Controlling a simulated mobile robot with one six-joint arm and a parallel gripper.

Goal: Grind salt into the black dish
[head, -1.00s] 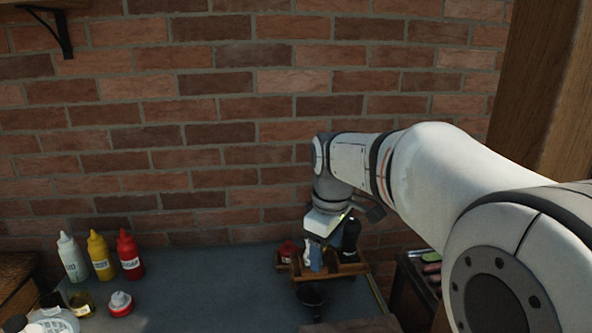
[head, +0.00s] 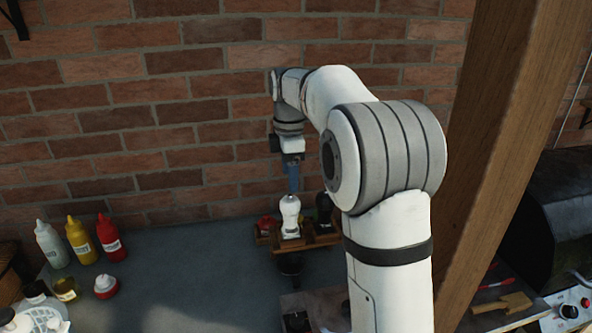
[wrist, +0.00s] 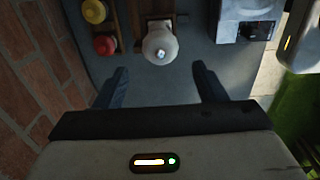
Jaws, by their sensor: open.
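A white grinder (head: 290,214) with a rounded top stands upright in a wooden caddy (head: 318,242) near the wall. Its pale round top (wrist: 160,46) shows in the wrist view, just beyond the gap between the fingers. A dark grinder (head: 324,207) stands to its right, partly in shadow. The black dish (head: 290,266) sits on the table in front of the caddy. My gripper (head: 293,190) points down above and behind the white grinder. In the wrist view my gripper (wrist: 160,85) has its two dark fingers apart with nothing between them.
A red-topped container (head: 266,224) sits at the caddy's left. Pale, yellow (head: 81,241) and red (head: 111,239) bottles stand far left by the brick wall. A black grill (head: 560,235) is at right beyond a wooden post (head: 490,170). The middle of the table (head: 185,265) is clear.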

